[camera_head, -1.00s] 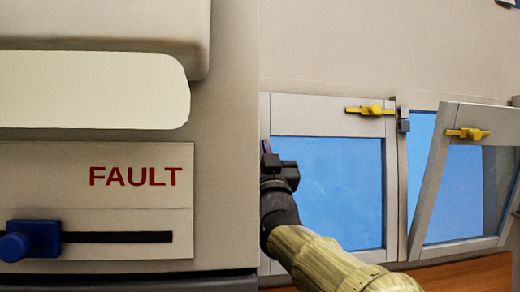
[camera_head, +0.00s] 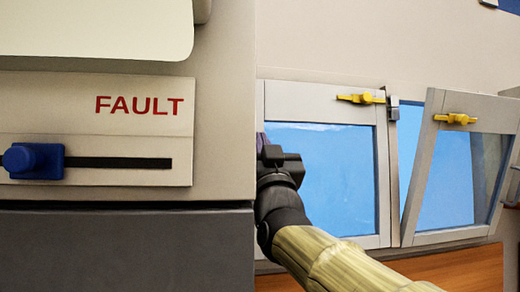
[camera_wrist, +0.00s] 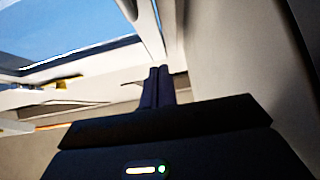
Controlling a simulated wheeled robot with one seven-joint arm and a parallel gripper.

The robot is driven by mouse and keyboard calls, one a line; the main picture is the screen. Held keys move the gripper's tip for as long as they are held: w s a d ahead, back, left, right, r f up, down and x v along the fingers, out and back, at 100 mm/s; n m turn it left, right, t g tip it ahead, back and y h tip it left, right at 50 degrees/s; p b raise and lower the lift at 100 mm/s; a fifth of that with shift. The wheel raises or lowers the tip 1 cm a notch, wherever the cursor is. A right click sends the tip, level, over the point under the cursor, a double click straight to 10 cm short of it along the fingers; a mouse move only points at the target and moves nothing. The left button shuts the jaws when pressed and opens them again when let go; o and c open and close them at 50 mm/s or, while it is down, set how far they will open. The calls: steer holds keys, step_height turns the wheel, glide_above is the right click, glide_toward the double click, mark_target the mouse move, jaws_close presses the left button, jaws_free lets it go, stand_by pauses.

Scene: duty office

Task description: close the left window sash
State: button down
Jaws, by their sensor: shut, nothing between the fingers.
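The left window sash (camera_head: 324,103) has a pale frame, blue glass and a yellow handle (camera_head: 360,98) at its top right. It looks nearly upright in the head view; I cannot tell whether it is fully shut. My gripper (camera_head: 260,142) is in front of its left edge in the picture, beside the grey cabinet's edge. In the wrist view my gripper's dark fingers (camera_wrist: 158,85) are together and empty. A pale window frame and glass show beyond them at upper left. Contact with the sash cannot be told.
The right sash (camera_head: 420,165) leans open at an angle, with its own yellow handle (camera_head: 455,118). A large cabinet (camera_head: 225,120) with a FAULT panel (camera_head: 139,105) and blue slider (camera_head: 35,161) fills the left. A wooden surface (camera_head: 450,268) lies below the windows.

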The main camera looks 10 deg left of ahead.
steer(key=shift+h, duration=0.3)
steer(key=b+v, duration=0.1)
steer(key=v, duration=0.1)
steer(key=b+v, duration=0.2)
steer(key=v, duration=0.1)
steer(key=shift+d+f+b, duration=0.3)
steer(key=shift+d+f, duration=0.1)
steer(key=shift+s+a, duration=0.1)
steer(key=shift+s, duration=0.1)
